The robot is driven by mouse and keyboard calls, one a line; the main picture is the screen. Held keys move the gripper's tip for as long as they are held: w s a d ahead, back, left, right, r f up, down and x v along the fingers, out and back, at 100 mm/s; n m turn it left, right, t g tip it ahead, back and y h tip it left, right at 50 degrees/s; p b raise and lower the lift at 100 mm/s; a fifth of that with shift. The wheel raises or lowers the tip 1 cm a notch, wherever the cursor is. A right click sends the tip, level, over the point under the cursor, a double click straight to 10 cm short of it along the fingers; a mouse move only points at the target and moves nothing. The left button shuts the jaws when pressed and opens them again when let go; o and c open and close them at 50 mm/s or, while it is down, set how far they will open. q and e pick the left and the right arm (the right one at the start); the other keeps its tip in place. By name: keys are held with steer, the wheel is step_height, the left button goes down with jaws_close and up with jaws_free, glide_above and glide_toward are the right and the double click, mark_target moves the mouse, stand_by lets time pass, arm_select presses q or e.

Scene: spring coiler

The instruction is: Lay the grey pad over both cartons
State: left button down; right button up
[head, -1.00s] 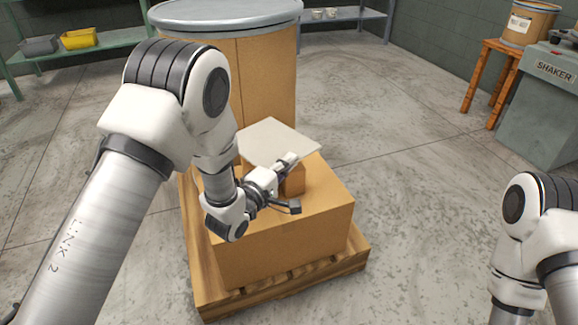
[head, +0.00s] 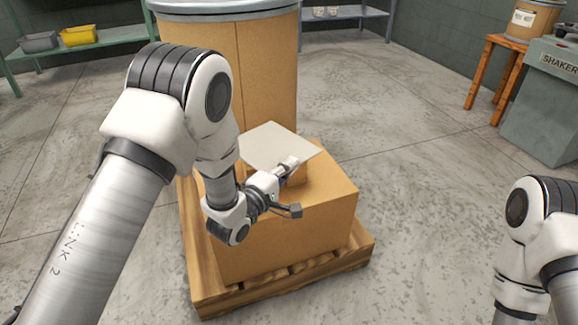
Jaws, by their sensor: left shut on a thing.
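The grey pad (head: 275,145) is a thin, light, flat square, about level above the top of a big cardboard box (head: 285,240). My left gripper (head: 287,168) is shut on the pad's near edge. A small brown carton (head: 300,177) on the big box shows just beneath the pad's near right side, partly behind the gripper. I cannot tell whether the pad touches it. The second carton is not clearly visible; the pad and my left arm cover that area. My right arm is at the lower right, its gripper out of view.
The big box stands on a wooden pallet (head: 278,292). A large fibre drum (head: 265,75) rises close behind it. A shelf (head: 110,37) with bins is at the back left. The shaker (head: 545,105) and a wooden stand (head: 478,95) are at right. The floor between is clear.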

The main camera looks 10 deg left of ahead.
arm_select(q)
steer(key=shift+f, duration=0.5)
steer(key=c, duration=1.2)
jaws_free()
steer(key=shift+c, duration=0.2)
